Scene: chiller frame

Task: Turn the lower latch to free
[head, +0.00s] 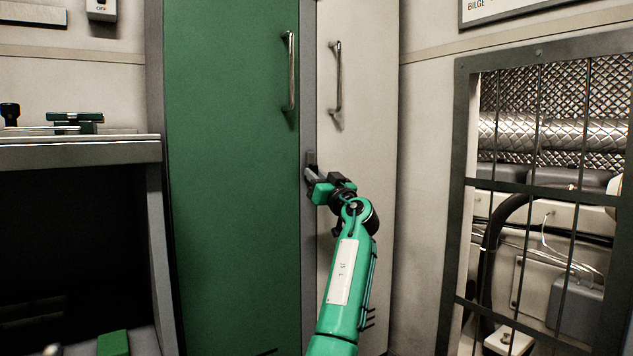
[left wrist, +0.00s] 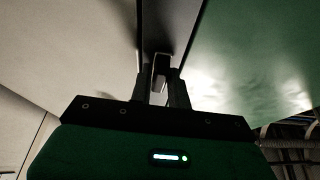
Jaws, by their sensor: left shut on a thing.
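A small grey latch (head: 310,157) sits on the narrow grey post between the green door and the cream door, below the door handles. It is the only latch I can make out. My left gripper (head: 314,178) is at the latch, shut on its lever. In the left wrist view the two dark fingers (left wrist: 160,91) stand on either side of the pale latch lever (left wrist: 159,70). The fingers hide part of the lever, so its exact angle is hard to read. My right gripper is in neither view.
The green door (head: 230,150) and cream door (head: 365,120) look closed, each with a vertical metal handle. A barred grey frame (head: 463,150) with pipes behind stands at right. A grey bench (head: 80,154) stands at left.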

